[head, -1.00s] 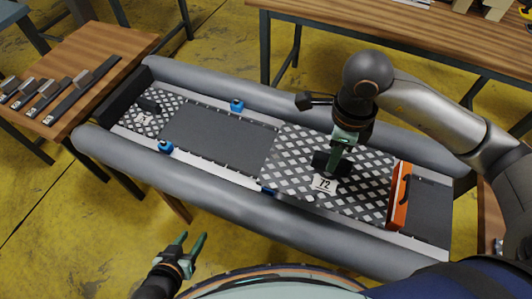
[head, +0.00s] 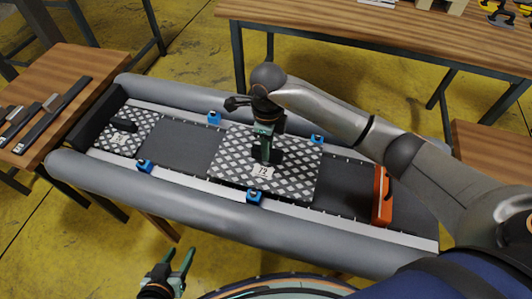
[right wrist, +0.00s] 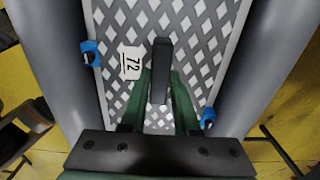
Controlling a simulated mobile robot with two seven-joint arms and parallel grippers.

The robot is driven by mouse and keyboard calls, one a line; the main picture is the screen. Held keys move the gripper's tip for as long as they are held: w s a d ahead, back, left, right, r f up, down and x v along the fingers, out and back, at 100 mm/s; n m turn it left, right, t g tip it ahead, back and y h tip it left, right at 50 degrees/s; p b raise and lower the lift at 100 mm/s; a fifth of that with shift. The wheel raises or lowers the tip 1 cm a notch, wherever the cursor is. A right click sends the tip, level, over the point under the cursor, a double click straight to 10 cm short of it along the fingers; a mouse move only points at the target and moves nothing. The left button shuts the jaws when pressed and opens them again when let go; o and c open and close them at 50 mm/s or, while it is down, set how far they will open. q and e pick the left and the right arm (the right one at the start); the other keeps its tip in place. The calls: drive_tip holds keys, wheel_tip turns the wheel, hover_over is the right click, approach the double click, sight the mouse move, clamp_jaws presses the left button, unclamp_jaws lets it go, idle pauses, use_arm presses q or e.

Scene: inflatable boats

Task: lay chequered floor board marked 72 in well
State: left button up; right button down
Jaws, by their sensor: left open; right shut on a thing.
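The chequered floor board marked 72 (head: 290,178) is over the middle of the grey boat's well (head: 185,150). Its label also shows in the right wrist view (right wrist: 132,63). My right gripper (head: 266,152) is shut on the board's black handle (right wrist: 160,70). A dark gap shows between the board and the orange-faced block (head: 382,195) on the right. I cannot tell whether the board touches the floor. My left gripper (head: 178,270) is open and empty, outside the boat near the bottom of the head view.
Another chequered board (head: 125,130) with a black handle lies at the boat's left end. Blue clips (head: 255,197) sit along both sides of the well. Wooden tables stand at the left (head: 60,65) and at the back (head: 400,40).

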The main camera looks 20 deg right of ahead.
drive_tip(key=shift+w+a+f, duration=0.1)
drive_tip(key=shift+w+f, duration=0.15)
drive_tip(key=shift+f, duration=1.5)
drive_tip(key=shift+f, duration=0.1)
drive_tip(key=c, duration=0.6)
unclamp_jaws()
drive_tip(key=shift+c, duration=0.2)
wheel_tip(320, 180, up, 12)
drive_tip(key=shift+r+p, duration=0.1)
drive_tip(key=shift+p, duration=0.2)
